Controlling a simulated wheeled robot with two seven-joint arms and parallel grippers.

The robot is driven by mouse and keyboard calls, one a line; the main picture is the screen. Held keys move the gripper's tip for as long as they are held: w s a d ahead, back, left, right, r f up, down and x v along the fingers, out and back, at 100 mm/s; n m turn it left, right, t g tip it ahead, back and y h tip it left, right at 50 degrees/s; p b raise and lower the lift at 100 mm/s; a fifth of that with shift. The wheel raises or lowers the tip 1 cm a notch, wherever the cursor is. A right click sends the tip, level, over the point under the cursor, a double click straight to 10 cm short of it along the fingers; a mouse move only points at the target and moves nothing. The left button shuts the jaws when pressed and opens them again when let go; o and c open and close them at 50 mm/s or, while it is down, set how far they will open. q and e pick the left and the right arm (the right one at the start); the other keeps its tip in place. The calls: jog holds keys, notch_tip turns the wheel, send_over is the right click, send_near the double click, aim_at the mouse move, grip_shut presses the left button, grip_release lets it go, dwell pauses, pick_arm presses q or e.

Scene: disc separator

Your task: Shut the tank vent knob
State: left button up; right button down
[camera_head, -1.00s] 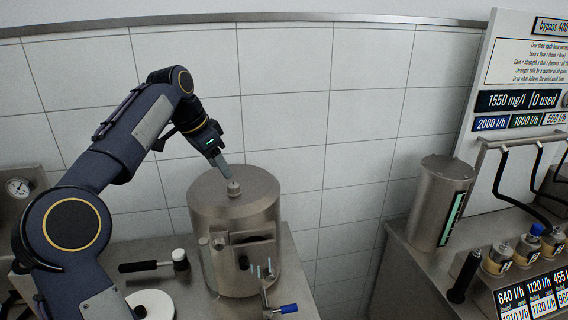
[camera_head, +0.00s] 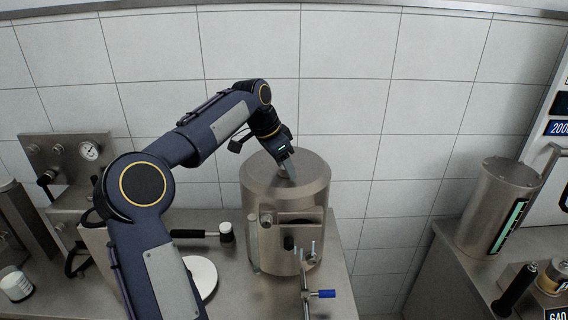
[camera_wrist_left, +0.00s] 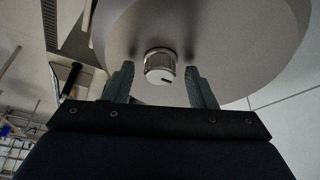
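The steel tank (camera_head: 262,200) stands on the bench under my left arm. Its round lid also fills the top of the left wrist view (camera_wrist_left: 230,40). The vent knob (camera_wrist_left: 160,66) is a small shiny metal cylinder with a dark slot, in the middle of the lid. My left gripper (camera_head: 288,170) points down at the lid centre and hides most of the knob in the head view. In the left wrist view its two fingers (camera_wrist_left: 160,86) are apart, one on each side of the knob, with gaps visible. My right gripper is not in view.
A black-handled mallet (camera_head: 226,233) and a white disc (camera_head: 201,278) lie left of the tank. A blue-handled valve (camera_head: 322,294) sticks out at its front. A gauge panel (camera_head: 62,160) stands at left, a steel canister (camera_head: 492,210) at right. A tiled wall is behind.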

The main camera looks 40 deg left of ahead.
pick_arm(q)
jog(key=c, duration=0.9)
